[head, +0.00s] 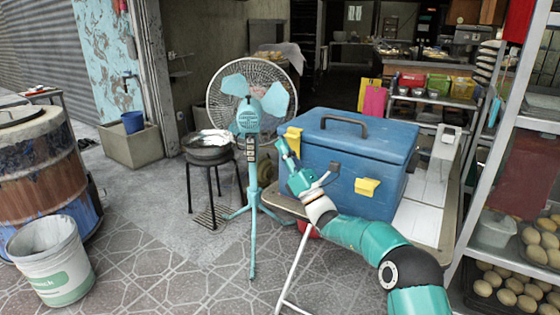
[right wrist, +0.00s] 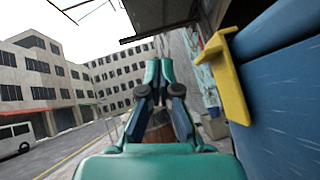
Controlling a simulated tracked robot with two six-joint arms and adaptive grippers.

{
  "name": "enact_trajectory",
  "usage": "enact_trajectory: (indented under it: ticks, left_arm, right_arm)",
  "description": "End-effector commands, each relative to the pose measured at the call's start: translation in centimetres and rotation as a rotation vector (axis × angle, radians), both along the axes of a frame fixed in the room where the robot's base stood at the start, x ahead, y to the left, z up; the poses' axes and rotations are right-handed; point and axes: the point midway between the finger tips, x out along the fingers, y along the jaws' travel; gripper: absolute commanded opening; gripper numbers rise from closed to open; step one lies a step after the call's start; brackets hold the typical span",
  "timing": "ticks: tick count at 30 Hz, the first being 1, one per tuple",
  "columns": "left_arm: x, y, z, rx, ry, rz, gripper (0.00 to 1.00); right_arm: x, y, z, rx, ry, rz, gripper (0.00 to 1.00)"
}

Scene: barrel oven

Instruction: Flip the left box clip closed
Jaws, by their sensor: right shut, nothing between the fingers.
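The blue box (head: 345,165) is a cooler with a lid and a dark handle on top. Its left yellow clip (head: 292,137) shows at the box's left edge, just behind my right gripper. In the right wrist view the same clip (right wrist: 230,80) is close, right of the fingers, by the seam of lid and body; I cannot tell whether it is latched. The right yellow clip (head: 367,188) is on the box's front. My right gripper (head: 281,147) is shut and empty, fingers pointing up beside the left clip; in the right wrist view (right wrist: 158,68) they appear apart from it. My left gripper is not in view.
The box stands on a light table (head: 425,215). A turquoise fan (head: 248,115) stands close left of my right gripper. A rack with trays of round buns (head: 510,290) is at the right. A barrel oven (head: 40,170) and a white bucket (head: 52,262) are at the left.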

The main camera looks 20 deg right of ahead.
Motion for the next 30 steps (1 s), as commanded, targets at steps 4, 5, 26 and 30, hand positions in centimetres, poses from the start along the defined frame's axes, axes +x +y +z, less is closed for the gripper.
enact_trajectory:
  ticks: [4,5,26,30]
  left_arm:
    - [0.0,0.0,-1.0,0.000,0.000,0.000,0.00]
    - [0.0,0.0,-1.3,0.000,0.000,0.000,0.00]
    - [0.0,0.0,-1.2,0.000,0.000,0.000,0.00]
    - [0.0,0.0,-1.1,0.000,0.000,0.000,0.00]
  right_arm:
    - [-0.5,1.8,-0.4,0.001,0.002,0.010,0.00]
    - [-0.7,2.3,-0.4,0.001,0.001,0.010,0.00]
    - [-9.9,5.4,-0.2,0.000,0.003,0.022,0.00]
    - [-10.7,5.5,-0.3,0.000,0.003,0.021,0.00]
